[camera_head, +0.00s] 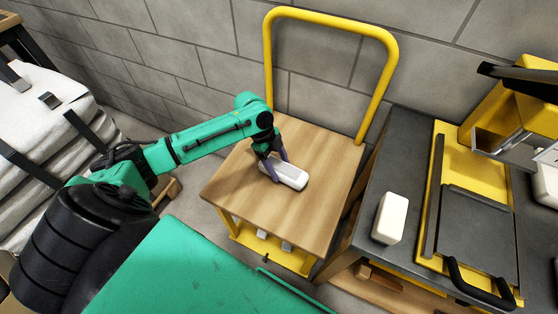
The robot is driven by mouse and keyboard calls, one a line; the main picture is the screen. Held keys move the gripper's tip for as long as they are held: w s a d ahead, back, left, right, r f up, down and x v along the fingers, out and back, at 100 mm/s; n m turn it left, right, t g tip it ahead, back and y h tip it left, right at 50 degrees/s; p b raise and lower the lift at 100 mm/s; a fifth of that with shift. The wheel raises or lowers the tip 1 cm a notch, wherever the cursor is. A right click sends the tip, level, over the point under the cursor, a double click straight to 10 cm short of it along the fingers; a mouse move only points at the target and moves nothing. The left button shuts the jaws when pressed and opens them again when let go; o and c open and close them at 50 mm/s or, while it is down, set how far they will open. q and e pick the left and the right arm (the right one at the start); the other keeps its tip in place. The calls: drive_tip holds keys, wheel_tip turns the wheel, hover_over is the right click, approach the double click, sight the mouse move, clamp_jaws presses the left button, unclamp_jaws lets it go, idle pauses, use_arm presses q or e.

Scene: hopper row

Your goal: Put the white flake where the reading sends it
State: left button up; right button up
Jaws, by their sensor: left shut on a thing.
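My left gripper (273,168) reaches down over a wooden-topped yellow cart (240,195) and is shut on a white, rounded block (292,176) at the cart top. The jaws cover the block's left part. I cannot tell whether the block rests on the wood or is just above it. A second white block (390,217) stands on a dark grey bench at the right, apart from any gripper. I cannot tell which one is the flake. No reading is legible here. My right gripper is not in view.
The dark bench (400,150) holds a yellow and grey device (470,220) with a black handle; a yellow housing (520,115) stands behind it. The cart's yellow hoop handle (330,20) rises by the block wall. Strapped white sacks (45,120) are stacked at left.

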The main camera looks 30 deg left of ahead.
use_arm(q)
drive_tip(key=shift+f, duration=0.35)
drive_tip(key=shift+f, duration=0.2)
drive_tip(key=shift+f, duration=0.35)
drive_tip(key=o, duration=1.4)
